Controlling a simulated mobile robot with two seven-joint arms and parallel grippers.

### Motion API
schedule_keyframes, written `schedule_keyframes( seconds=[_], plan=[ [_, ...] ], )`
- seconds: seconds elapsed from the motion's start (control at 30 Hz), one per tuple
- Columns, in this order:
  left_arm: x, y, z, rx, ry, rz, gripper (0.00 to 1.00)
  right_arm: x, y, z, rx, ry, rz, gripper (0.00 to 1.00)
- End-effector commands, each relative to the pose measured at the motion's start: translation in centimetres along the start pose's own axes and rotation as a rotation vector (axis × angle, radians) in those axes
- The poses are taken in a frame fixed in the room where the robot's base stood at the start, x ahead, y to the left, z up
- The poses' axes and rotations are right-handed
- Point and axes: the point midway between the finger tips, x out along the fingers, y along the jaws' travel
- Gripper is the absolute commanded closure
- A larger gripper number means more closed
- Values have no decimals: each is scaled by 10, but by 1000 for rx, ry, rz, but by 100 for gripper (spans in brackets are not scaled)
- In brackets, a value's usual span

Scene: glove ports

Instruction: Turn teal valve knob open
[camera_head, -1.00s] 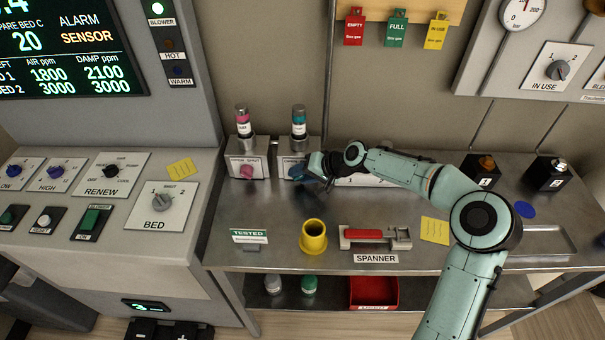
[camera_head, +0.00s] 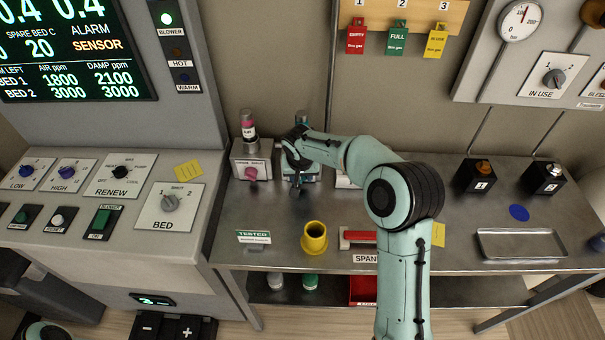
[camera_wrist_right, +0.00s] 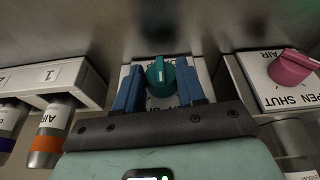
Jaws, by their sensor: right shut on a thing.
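The teal valve knob (camera_wrist_right: 160,76) shows in the right wrist view on a white plate with a mostly covered label. It has a pale pointer mark. My right gripper (camera_wrist_right: 160,88) has its two blue fingers on either side of the knob and is shut on it. In the head view my right gripper (camera_head: 296,187) is at the front of the teal valve's box, and the hand hides the knob and most of the box. My left gripper is not in view.
The pink knob (camera_head: 250,173) on its OPEN/SHUT box stands close beside, left in the head view. The bench's right middle is mostly clear.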

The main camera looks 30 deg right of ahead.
Motion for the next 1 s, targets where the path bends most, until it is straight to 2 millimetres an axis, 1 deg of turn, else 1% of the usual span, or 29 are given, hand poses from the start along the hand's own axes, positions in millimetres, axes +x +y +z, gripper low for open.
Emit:
schedule_keyframes(
  seconds=[0.03,0.4,0.6,0.8,1.0],
  plan=[
    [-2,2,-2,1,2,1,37,-2,-5,-2,-22,3,40,91],
    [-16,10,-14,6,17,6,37,-1,-9,-2,-130,-23,372,91],
    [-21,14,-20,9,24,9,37,1,-11,-2,-179,-35,525,91],
    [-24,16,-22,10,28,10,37,2,-12,-1,-216,-45,637,91],
    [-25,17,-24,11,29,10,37,3,-12,0,-239,-52,706,91]
  ],
)
